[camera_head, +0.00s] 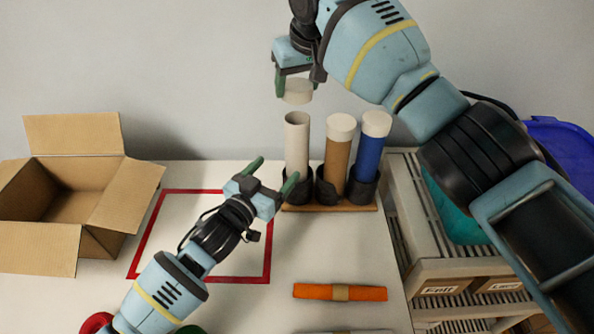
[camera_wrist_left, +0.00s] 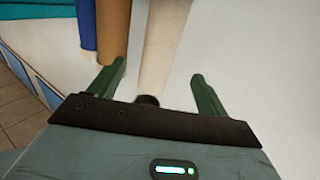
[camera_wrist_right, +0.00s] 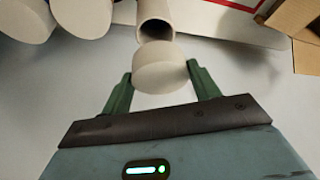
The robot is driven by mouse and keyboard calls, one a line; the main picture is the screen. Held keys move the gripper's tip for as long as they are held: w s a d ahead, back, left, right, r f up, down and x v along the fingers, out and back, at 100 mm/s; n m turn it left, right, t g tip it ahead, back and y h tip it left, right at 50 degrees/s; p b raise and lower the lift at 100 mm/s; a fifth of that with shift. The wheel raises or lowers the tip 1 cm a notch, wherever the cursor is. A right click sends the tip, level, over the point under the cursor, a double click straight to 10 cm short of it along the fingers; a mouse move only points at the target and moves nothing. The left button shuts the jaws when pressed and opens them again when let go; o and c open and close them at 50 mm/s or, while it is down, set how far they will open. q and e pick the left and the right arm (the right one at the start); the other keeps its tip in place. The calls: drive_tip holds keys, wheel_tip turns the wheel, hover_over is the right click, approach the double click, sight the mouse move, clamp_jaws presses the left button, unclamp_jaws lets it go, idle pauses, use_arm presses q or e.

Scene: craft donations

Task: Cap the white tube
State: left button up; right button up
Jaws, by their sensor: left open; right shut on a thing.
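The white tube (camera_head: 297,145) stands upright in the left black cup of a rack (camera_head: 330,208), its top open. Its open mouth (camera_wrist_right: 155,30) also shows in the right wrist view. My right gripper (camera_head: 296,88) is shut on a white cap (camera_head: 297,95) and holds it just above the tube, with a gap between them. The cap (camera_wrist_right: 160,72) sits between the fingers in the right wrist view. My left gripper (camera_head: 272,180) is open and empty, close to the tube's lower part. In the left wrist view the tube (camera_wrist_left: 163,45) shows beyond and between the open fingers.
A brown tube (camera_head: 338,160) and a blue tube (camera_head: 370,150), both with white caps, stand beside it. An open cardboard box (camera_head: 50,245) is at left. A red outlined square (camera_head: 150,225) and an orange roll (camera_head: 320,291) are on the table. A slatted shelf (camera_head: 415,230) is at right.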

sight(291, 154)
use_arm(q)
drive_tip(key=x, duration=1)
drive_tip(key=shift+s, duration=0.1)
drive_tip(key=c, duration=1.5)
use_arm(e)
drive_tip(key=shift+f, duration=2.45)
drive_tip(key=shift+f, duration=0.1)
drive_tip(key=shift+f, duration=0.85)
drive_tip(key=shift+f, duration=0.6)
drive_tip(key=o, duration=1)
